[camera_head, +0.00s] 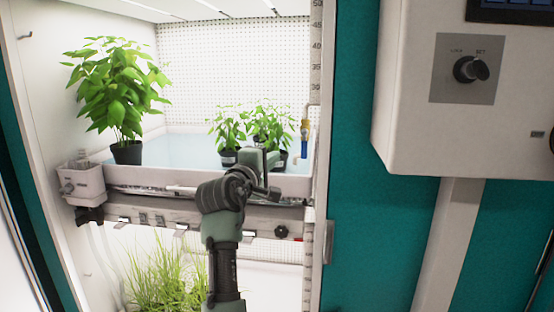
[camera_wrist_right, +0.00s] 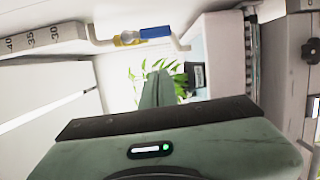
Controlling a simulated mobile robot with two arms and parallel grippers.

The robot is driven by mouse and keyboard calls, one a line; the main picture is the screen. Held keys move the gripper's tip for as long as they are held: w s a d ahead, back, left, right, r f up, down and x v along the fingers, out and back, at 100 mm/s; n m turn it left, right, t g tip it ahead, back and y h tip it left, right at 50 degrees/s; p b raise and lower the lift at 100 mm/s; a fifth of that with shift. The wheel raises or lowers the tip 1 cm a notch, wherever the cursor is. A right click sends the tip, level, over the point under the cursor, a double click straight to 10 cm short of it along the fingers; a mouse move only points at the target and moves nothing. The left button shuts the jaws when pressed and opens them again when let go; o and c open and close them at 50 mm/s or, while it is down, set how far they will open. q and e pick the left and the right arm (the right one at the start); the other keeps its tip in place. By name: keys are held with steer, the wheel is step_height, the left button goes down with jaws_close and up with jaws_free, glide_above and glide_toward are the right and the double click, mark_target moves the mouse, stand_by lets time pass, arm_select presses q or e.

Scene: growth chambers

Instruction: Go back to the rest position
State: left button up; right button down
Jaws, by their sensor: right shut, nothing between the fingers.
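My right gripper (camera_head: 262,158) is at the front rim of the white tray (camera_head: 215,180) in the growth chamber, in front of the small potted plants (camera_head: 270,122). Its arm rises from the bottom middle of the head view. In the right wrist view the fingers (camera_wrist_right: 157,88) are together with nothing between them. A plant's leaves and a dark pot (camera_wrist_right: 196,75) show just beyond them there. Whether the gripper touches the tray rim I cannot tell. My left gripper is not in view.
A tall leafy plant (camera_head: 118,85) stands at the tray's left. A valve with a blue handle (camera_head: 304,139) is at the right, by the door-frame ruler (camera_head: 315,70). Grass (camera_head: 165,275) grows on the shelf below. A white control box (camera_head: 415,120) juts out at the right.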

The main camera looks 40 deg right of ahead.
steer(key=shift+w+b+v, duration=0.15)
steer(key=shift+b+v, duration=0.05)
steer(key=shift+v, duration=0.8)
steer(key=shift+w+b+v, duration=0.15)
steer(key=shift+v, duration=0.85)
